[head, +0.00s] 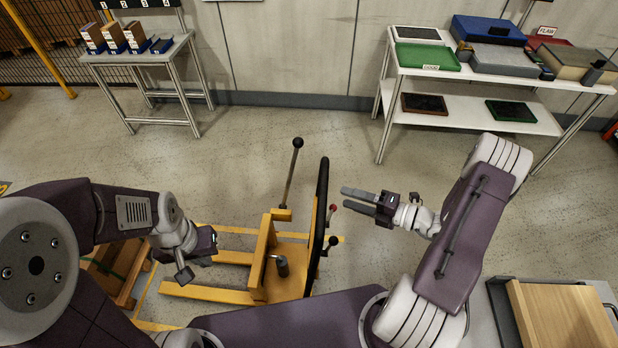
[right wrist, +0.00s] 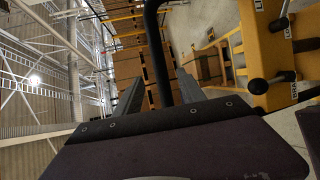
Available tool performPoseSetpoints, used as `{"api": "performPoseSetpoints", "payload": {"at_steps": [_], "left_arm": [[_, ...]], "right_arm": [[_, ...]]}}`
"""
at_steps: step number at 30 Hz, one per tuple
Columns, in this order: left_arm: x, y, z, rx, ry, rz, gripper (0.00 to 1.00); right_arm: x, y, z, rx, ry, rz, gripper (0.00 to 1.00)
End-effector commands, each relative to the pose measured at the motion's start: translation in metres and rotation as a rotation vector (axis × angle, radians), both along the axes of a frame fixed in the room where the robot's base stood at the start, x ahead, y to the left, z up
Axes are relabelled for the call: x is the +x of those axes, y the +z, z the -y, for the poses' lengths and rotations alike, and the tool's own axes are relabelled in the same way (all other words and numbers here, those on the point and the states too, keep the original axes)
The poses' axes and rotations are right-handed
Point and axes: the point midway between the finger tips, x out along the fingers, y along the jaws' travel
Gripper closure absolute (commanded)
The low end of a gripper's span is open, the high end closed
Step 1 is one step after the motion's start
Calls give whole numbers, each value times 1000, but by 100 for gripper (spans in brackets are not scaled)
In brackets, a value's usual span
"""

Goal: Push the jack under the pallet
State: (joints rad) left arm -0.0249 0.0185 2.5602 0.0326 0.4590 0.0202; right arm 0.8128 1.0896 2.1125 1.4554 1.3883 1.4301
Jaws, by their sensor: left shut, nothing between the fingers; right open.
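The yellow jack (head: 262,262) stands on the floor in the middle of the head view, its forks pointing left. It has a tall lever with a black knob (head: 297,143) and a black push bar (head: 321,205). The wooden pallet (head: 112,268) is at the lower left, partly hidden by my left arm. My left gripper (head: 184,274) is shut and empty, above the fork ends. My right gripper (head: 347,199) is open, right of the push bar and pointing at it. In the right wrist view the bar (right wrist: 158,55) shows between the fingers; contact cannot be told.
A small table with boxes (head: 138,58) stands at the back left. A white two-level shelf (head: 465,118) with trays stands at the back right. A wooden board (head: 562,318) lies on a surface at the lower right. Floor behind the jack is clear.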

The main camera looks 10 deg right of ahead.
Motion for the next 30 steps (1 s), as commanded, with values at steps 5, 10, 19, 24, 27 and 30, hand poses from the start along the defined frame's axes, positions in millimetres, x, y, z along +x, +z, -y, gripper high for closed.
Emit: {"api": "performPoseSetpoints", "payload": {"at_steps": [5,10,19,24,27,30], "left_arm": [[0,1,0,0,0,0,100],[0,7,0,0,0,0,100],[0,12,0,0,0,0,100],[0,12,0,0,0,0,100],[0,12,0,0,0,0,100],[0,12,0,0,0,0,100]], "right_arm": [[6,-2,-10,2,5,-1,53],[27,-7,-38,-1,11,-2,53],[54,-16,-70,-4,7,1,53],[56,-17,-71,-3,5,0,53],[56,-17,-71,-3,5,0,53],[56,-17,-71,-4,5,1,81]]}}
